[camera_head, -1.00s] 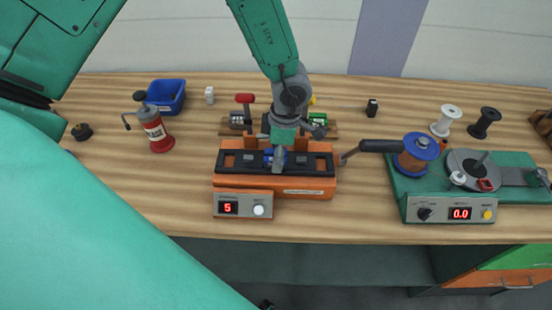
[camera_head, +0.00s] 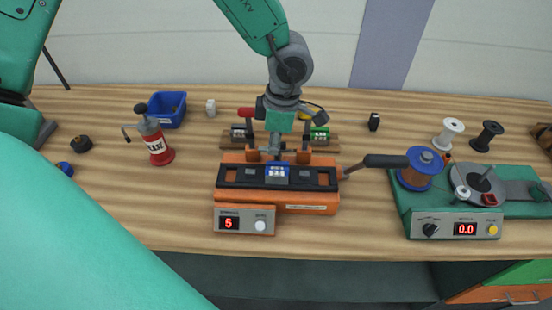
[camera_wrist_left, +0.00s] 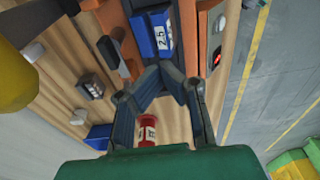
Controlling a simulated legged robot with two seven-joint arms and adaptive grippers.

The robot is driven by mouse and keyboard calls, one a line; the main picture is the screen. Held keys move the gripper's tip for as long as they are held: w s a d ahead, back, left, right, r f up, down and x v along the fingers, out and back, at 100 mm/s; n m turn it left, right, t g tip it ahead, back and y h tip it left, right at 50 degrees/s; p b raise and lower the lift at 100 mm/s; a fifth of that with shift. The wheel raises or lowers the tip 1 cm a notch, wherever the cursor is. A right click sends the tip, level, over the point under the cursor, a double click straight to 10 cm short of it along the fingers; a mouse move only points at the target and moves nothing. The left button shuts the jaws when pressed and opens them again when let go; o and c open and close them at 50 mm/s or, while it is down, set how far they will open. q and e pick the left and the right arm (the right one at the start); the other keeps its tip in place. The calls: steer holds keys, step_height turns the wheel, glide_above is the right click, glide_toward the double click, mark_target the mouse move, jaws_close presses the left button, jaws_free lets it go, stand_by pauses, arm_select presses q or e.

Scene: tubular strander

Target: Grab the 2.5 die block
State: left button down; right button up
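The 2.5 die block (camera_head: 277,173) is blue with a white label and sits in the middle of the black slot on the orange fixture (camera_head: 312,208). In the left wrist view the block (camera_wrist_left: 150,35) is upright in the slot, its 2.5 label readable. My left gripper (camera_head: 275,153) points down just behind the block in the head view. In the left wrist view its dark fingers (camera_wrist_left: 162,76) slant together to a narrow tip, below the block in the picture. They look shut, with nothing seen between the tips. My right gripper is not in view.
A wooden rack (camera_head: 335,144) behind the fixture holds a green block (camera_head: 320,133) and a dark block (camera_head: 238,133). A black-handled lever (camera_head: 395,161) sticks out right. A green spool machine (camera_head: 408,212) stands right.

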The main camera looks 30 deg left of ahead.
arm_select(q)
steer(key=shift+w+d+r, duration=0.1)
steer(key=shift+w+r, duration=0.1)
steer(key=shift+r, duration=0.55)
steer(key=shift+w+d+r, duration=0.15)
steer(key=shift+d, duration=0.2)
steer(key=c, duration=0.5)
jaws_free()
steer(key=shift+o, duration=0.2)
steer(key=shift+a, duration=0.15)
steer(key=shift+a, duration=0.1)
